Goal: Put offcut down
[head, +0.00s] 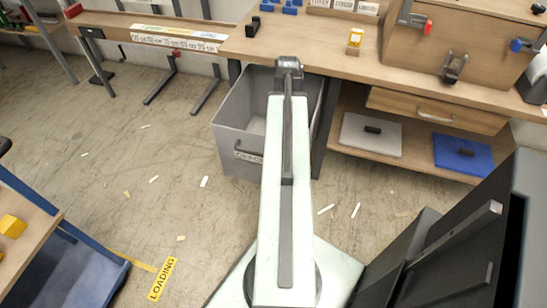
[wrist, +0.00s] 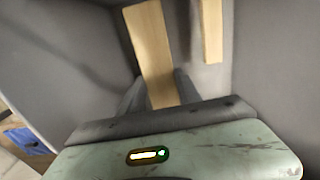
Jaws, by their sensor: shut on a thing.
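A pale wooden offcut (wrist: 150,45) shows in the wrist view as a flat strip between the dark fingers of my gripper (wrist: 157,90). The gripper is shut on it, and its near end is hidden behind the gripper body. Grey bin walls (wrist: 270,60) surround it in the wrist view. A second wooden piece (wrist: 212,32) is to the right, apart from the gripper. In the head view the labelled grey bin (head: 229,146) stands on the floor under the bench edge. My arm reaches over it and hides part of it; the gripper and offcut are not visible there.
A lower shelf at right holds a grey panel (head: 371,138) and a blue panel (head: 462,152). Small scraps lie on open floor at left.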

